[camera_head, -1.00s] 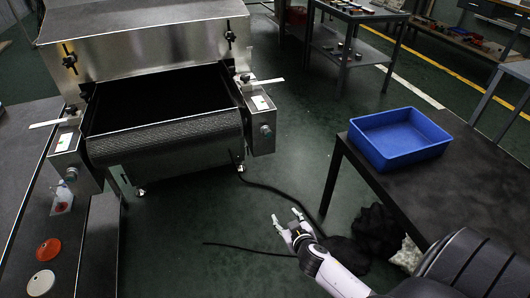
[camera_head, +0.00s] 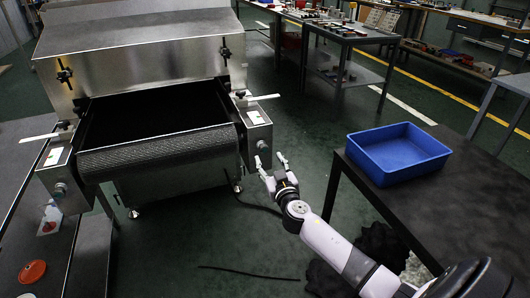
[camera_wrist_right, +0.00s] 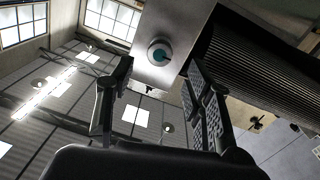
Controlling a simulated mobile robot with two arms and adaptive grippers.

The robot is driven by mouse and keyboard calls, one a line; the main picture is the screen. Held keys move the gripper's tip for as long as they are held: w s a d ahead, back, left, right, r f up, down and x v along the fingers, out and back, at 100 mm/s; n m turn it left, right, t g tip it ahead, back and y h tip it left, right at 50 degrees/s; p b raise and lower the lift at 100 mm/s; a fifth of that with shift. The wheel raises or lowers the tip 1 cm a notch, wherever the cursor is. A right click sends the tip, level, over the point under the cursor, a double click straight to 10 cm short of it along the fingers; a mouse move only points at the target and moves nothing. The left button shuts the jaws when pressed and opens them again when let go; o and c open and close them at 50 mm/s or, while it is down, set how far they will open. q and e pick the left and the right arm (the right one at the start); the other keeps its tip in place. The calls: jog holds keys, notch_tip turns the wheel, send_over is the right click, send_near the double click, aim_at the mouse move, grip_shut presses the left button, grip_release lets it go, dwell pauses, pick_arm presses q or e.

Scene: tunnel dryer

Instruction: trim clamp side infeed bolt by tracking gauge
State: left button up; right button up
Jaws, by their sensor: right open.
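The dryer's belt (camera_head: 160,152) runs out between two metal side boxes. The right box (camera_head: 254,134) has a round bolt head (camera_head: 262,144) on its front and a small pale plate (camera_head: 253,117) on top, perhaps a gauge, too small to read. The left box (camera_head: 60,178) has a similar bolt head (camera_head: 60,189) and plate (camera_head: 54,156). My right gripper (camera_head: 270,161) is open and empty, just in front of the right box. My left gripper is out of view.
A dark table (camera_head: 455,200) with a blue bin (camera_head: 398,155) stands at the right. A dark bench with a red disc (camera_head: 32,271) is at the left. A cable (camera_head: 250,272) lies on the floor. Open floor (camera_head: 180,240) lies before the dryer.

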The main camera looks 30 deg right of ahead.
aim_at(264, 151)
jog(key=x, duration=0.4)
jog(key=shift+w+d, duration=0.1)
jog(key=shift+w, duration=0.25)
jog(key=shift+w+d, duration=0.2)
jog(key=shift+w, duration=0.45)
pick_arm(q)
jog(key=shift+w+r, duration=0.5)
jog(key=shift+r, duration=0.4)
pick_arm(e)
jog(key=shift+c, duration=0.3)
jog(key=shift+c, duration=0.6)
grip_shut()
pick_arm(q)
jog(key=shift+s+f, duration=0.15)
jog(key=shift+b, duration=0.35)
pick_arm(e)
jog(key=shift+f, duration=0.1)
